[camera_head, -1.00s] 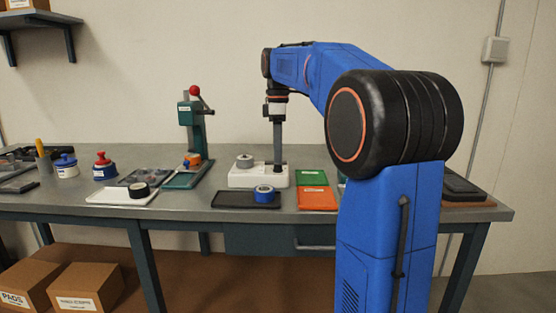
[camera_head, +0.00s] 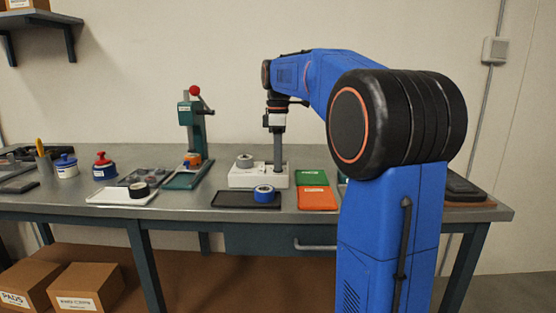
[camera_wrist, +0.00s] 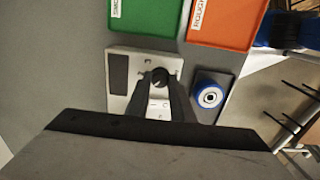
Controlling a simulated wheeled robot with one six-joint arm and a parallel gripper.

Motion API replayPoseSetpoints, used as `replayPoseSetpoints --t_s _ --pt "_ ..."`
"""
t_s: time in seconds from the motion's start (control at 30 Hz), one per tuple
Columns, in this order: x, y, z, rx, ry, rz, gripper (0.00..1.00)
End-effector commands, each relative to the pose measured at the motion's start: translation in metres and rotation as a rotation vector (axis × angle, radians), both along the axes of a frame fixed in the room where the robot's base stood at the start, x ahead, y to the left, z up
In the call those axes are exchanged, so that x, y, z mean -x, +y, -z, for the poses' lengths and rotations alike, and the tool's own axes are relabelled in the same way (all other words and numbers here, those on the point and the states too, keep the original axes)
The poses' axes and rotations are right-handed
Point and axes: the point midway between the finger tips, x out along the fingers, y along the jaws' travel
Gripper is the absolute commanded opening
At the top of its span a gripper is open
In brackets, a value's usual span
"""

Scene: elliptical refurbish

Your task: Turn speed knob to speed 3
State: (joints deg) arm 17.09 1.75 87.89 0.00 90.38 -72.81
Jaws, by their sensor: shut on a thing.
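The speed knob (camera_wrist: 160,74) is a small dark round knob on top of a white machine base (camera_wrist: 140,58) in the wrist view. The two dark fingers of my gripper (camera_wrist: 159,84) stand on either side of it and are shut on it. Small marks show on the base beside the knob, too small to read. In the head view, the white base (camera_head: 245,181) stands on the workbench and my gripper reaches down to it from above. The knob cannot be made out there.
A black tray (camera_head: 228,200) with a blue roll (camera_head: 264,193) lies in front. A green tray (camera_head: 312,178) and an orange tray (camera_head: 317,199) lie to the right. A green press (camera_head: 187,115) stands left.

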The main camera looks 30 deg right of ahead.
Motion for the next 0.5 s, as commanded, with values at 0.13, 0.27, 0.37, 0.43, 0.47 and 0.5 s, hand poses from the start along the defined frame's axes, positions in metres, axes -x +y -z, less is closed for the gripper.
replayPoseSetpoints --t_s 0.13,0.27,0.37,0.43,0.47,0.5 --pt "-0.0001 -0.0001 -0.0002 0.001 -0.001 0.028 0.00" --pt "-0.0001 -0.0001 -0.0002 0.001 -0.001 0.084 0.00" --pt "-0.0001 -0.0001 -0.0003 0.001 -0.001 0.149 0.00" --pt "-0.0002 -0.0001 -0.0003 0.001 -0.001 0.204 0.00" --pt "-0.0002 -0.0001 -0.0003 0.001 -0.001 0.230 0.00" --pt "-0.0002 -0.0001 -0.0004 0.001 -0.001 0.265 0.00"
